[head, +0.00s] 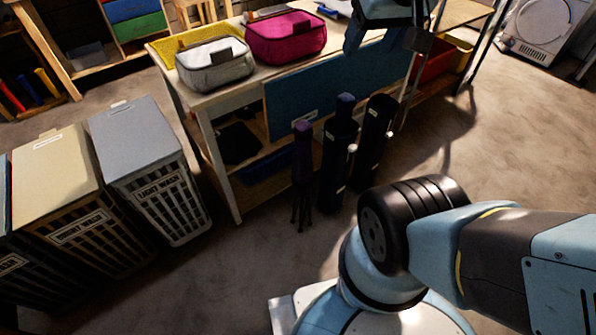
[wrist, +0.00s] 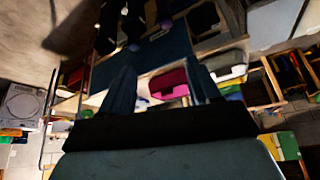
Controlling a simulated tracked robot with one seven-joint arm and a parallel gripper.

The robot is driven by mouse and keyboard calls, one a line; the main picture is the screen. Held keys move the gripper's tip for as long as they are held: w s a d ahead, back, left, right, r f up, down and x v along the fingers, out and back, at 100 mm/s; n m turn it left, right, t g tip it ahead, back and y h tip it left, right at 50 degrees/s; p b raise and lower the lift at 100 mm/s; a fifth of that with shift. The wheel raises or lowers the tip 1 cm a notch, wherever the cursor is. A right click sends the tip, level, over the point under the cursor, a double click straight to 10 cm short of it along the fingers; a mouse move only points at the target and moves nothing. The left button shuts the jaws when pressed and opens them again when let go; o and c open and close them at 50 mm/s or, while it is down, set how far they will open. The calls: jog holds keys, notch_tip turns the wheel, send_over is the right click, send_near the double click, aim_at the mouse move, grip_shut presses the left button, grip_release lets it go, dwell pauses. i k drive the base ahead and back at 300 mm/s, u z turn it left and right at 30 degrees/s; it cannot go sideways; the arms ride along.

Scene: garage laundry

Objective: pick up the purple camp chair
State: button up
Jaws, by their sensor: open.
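The purple camp chair (head: 303,160) is a slim folded bundle standing upright on the floor, its thin dark feet spread, in front of the workbench in the head view. It is the leftmost of three folded chairs.
Two dark folded chairs (head: 338,160) (head: 373,140) stand close to the right. The workbench (head: 216,160) behind carries a grey bag (head: 215,65) and a pink bag (head: 287,38). Slatted hampers (head: 150,170) stand left. Floor in front of the purple chair is clear.

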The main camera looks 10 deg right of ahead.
aim_at(303, 174)
jog(key=u, duration=1.15)
jog(key=i, duration=0.1)
jog(key=z, duration=2.75)
jog(key=k, duration=1.5)
jog(key=u, duration=0.6)
jog(key=i, duration=1.05)
